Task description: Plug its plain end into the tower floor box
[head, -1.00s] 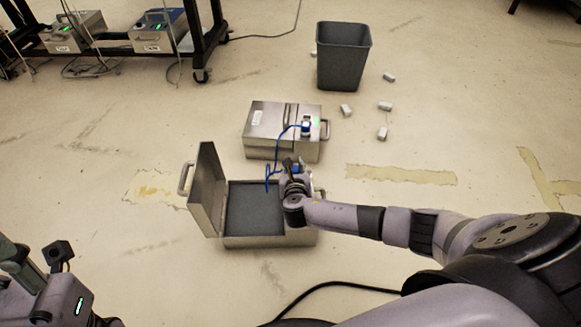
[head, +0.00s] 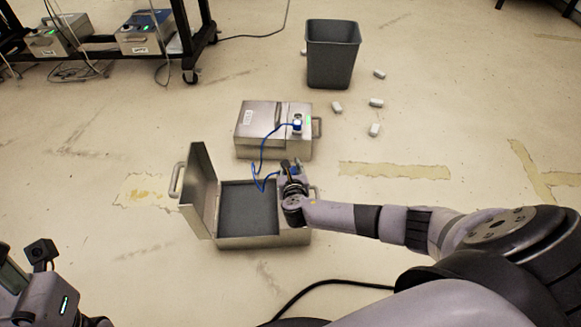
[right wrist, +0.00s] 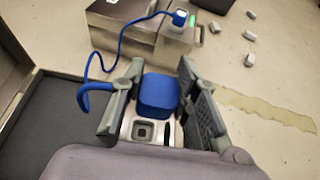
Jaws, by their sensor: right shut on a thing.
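My right gripper (head: 290,166) is shut on a blue plug (right wrist: 159,93), which sits between its two fingers in the right wrist view. A square socket (right wrist: 147,131) shows just below the plug in that view; whether the two touch, I cannot tell. The open metal floor box (head: 262,241), lid raised at left, lies under the gripper. A blue cable (head: 262,150) loops from the gripper to a white-and-blue plug (head: 297,125) seated in the closed metal box (head: 262,142) behind. A green light shows beside that plug.
A dark bin (head: 332,62) stands at the back, with several small white blocks (head: 375,130) on the floor near it. A wheeled rack (head: 190,70) with metal boxes is at the back left. A black cable (head: 325,285) lies in front. Floor right of the boxes is mostly clear.

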